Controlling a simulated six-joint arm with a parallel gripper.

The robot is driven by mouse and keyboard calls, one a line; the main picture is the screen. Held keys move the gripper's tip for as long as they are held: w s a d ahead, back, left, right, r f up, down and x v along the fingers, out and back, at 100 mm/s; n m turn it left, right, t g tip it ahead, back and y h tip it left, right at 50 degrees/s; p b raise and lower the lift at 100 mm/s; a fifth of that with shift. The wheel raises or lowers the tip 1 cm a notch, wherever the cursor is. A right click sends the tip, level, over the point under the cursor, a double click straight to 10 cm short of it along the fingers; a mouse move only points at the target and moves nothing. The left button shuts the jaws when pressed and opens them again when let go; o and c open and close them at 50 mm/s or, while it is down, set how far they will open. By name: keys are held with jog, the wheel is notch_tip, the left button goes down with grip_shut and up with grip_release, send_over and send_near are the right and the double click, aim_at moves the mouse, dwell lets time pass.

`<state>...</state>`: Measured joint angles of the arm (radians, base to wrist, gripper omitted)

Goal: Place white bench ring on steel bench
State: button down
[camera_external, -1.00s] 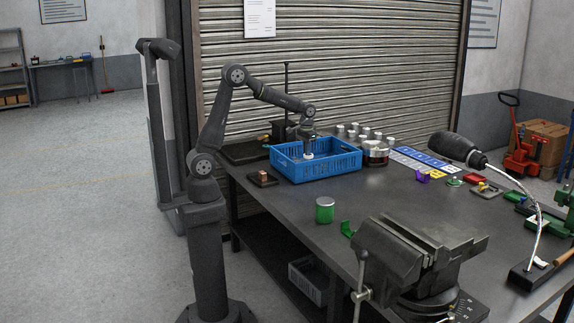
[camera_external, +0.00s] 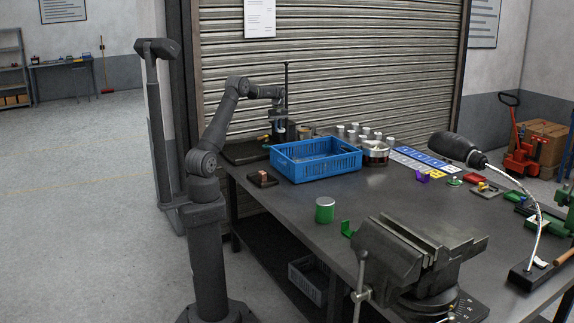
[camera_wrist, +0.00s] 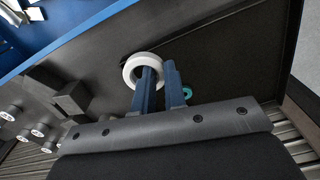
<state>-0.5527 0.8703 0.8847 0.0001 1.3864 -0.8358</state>
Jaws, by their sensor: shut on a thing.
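The white bench ring (camera_wrist: 130,72) is in my gripper (camera_wrist: 160,68) in the wrist view. One finger passes through the ring's hole and the other lies outside it, so the gripper is shut on the ring's wall. In the external view my gripper (camera_external: 281,132) is above the far side of the dark steel bench (camera_external: 285,208), behind the crate's far left part.
A blue crate (camera_external: 318,168) stands close by. Several silver-topped cylinders (camera_external: 365,132) stand to its right, and show at left in the wrist view (camera_wrist: 38,130). A green can (camera_external: 324,212) and vise (camera_external: 410,260) are nearer. A small teal ring-like thing (camera_wrist: 187,93) is partly visible near my fingers.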

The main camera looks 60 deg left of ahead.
jog(key=s+a+n, duration=0.4)
jog(key=a, duration=0.7)
notch_tip(320, 180, down, 6)
jog(key=shift+s+r, duration=0.1)
jog(key=shift+r, duration=0.15)
send_over(252, 149)
jog(key=f, duration=0.6)
jog(key=shift+d+f, duration=0.2)
jog(key=shift+f, duration=0.1)
jog(key=f, duration=0.3)
jog(key=shift+a+f, duration=0.1)
jog(key=shift+a, duration=0.15)
jog(key=shift+f, duration=0.35)
jog(key=shift+f, duration=0.1)
